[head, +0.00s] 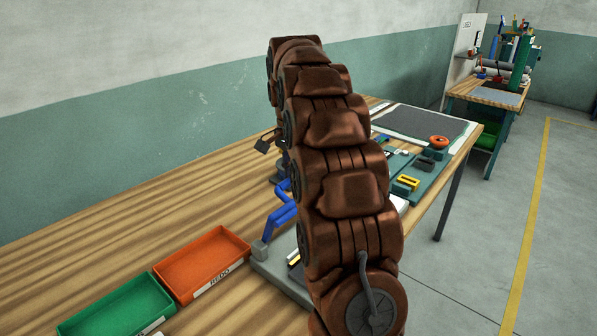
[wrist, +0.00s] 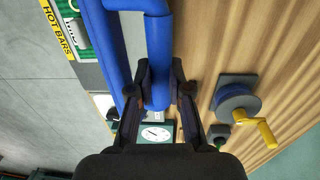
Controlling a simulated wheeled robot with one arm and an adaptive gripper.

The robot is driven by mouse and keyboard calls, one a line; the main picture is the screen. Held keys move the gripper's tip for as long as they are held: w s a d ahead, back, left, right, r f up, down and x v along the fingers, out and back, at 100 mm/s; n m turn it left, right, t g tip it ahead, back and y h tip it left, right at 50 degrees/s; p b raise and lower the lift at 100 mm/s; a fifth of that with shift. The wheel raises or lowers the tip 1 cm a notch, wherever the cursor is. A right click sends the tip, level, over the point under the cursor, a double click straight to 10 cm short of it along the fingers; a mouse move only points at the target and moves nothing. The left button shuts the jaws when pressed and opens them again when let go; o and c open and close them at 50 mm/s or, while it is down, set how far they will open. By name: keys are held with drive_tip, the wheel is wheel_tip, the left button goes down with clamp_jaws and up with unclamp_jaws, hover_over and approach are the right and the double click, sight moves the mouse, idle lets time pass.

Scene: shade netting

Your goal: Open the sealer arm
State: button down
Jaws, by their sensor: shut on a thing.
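The sealer shows in the head view as a blue bent frame (head: 281,214) on a grey base, partly hidden behind my arm. In the wrist view a blue bar (wrist: 159,45) of the sealer arm runs down between the two dark fingers of my gripper (wrist: 159,80). The fingers are closed on its rounded lower end. A second blue bar (wrist: 108,50) runs at a slant to the left, joined by a blue crosspiece at the top. In the head view my gripper is hidden by my arm.
A yellow "HOT BARS" label (wrist: 58,28) and a white dial (wrist: 156,135) show in the wrist view. A yellow-handled crank (wrist: 256,122) is at right. An orange tray (head: 203,263) and green tray (head: 118,308) stand at the bench's front left. A tool tray (head: 430,173) is at right.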

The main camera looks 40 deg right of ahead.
drive_tip(key=shift+w+a+f+g+p, duration=0.3)
drive_tip(key=shift+w+g+p, duration=0.05)
drive_tip(key=shift+w+g, duration=0.35)
drive_tip(key=c, duration=1.1)
unclamp_jaws()
drive_tip(key=shift+s+d, duration=0.1)
